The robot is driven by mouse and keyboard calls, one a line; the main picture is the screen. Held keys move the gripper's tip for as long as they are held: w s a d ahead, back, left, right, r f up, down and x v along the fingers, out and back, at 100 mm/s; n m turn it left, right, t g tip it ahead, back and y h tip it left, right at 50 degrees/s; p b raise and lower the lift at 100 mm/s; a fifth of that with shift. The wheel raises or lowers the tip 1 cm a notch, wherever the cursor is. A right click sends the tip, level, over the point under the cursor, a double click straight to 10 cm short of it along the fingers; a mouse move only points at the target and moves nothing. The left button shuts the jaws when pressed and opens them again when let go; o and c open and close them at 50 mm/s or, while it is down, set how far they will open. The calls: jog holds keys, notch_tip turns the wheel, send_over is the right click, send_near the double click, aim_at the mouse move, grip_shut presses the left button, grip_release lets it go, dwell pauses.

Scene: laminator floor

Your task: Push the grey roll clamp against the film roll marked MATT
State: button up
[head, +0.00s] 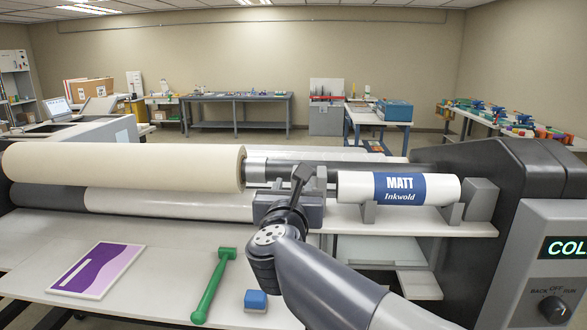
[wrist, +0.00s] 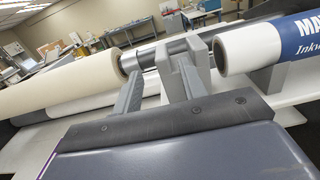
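The white film roll with a blue MATT label (head: 398,187) lies in grey cradles on the right of the machine. It also shows at the upper right of the wrist view (wrist: 250,45). A grey upright block, which looks like the roll clamp (wrist: 199,50), stands just left of the roll's near end. In the head view the clamp (head: 321,180) is partly hidden by my gripper, with a narrow gap to the roll. My gripper (wrist: 158,72) is open, its fingers apart, with nothing visibly held. Its right finger overlaps the clamp in view; contact cannot be told.
A large cream roll (head: 120,167) lies on the left. A grey block (head: 481,198) stands at the film roll's right end. A green hammer-like tool (head: 214,285), a blue block (head: 255,300) and a purple print (head: 97,270) lie on the front table. A control panel (head: 550,265) stands right.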

jog(key=w+p, duration=0.2)
jog(key=w, duration=0.7)
jog(key=shift+w+d, duration=0.1)
jog(key=shift+d, duration=0.1)
jog(key=shift+c, duration=0.4)
grip_shut()
